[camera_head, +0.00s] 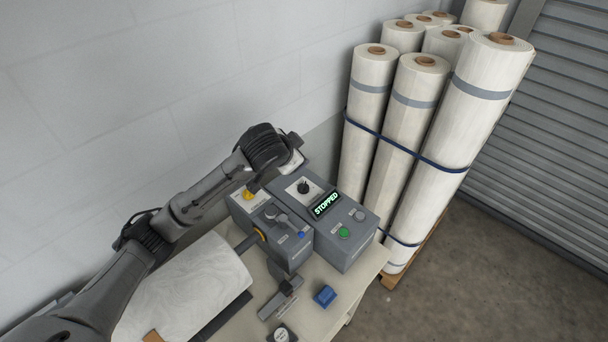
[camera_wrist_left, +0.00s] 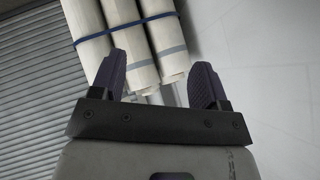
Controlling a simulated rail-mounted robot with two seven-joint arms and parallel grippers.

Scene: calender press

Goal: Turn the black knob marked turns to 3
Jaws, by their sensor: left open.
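The black knob (camera_head: 303,188) sits on a white dial plate on top of the grey control box (camera_head: 346,250); its markings are too small to read. In the head view my left arm comes in from the left and its hand is above and behind the boxes, just up and left of the knob and apart from it. In the left wrist view my left gripper (camera_wrist_left: 158,85) has its two fingers spread with nothing between them, with the wrapped rolls beyond. The knob is not in the wrist view. My right gripper is not in view.
A lit display (camera_head: 326,203) reads STOPPED, near a green button (camera_head: 344,232). A second grey box (camera_head: 272,228) with a yellow knob (camera_head: 248,195) and a lever stands to the left. A blue block (camera_head: 325,296) lies on the table. Tall rolls (camera_head: 414,100) stand behind right.

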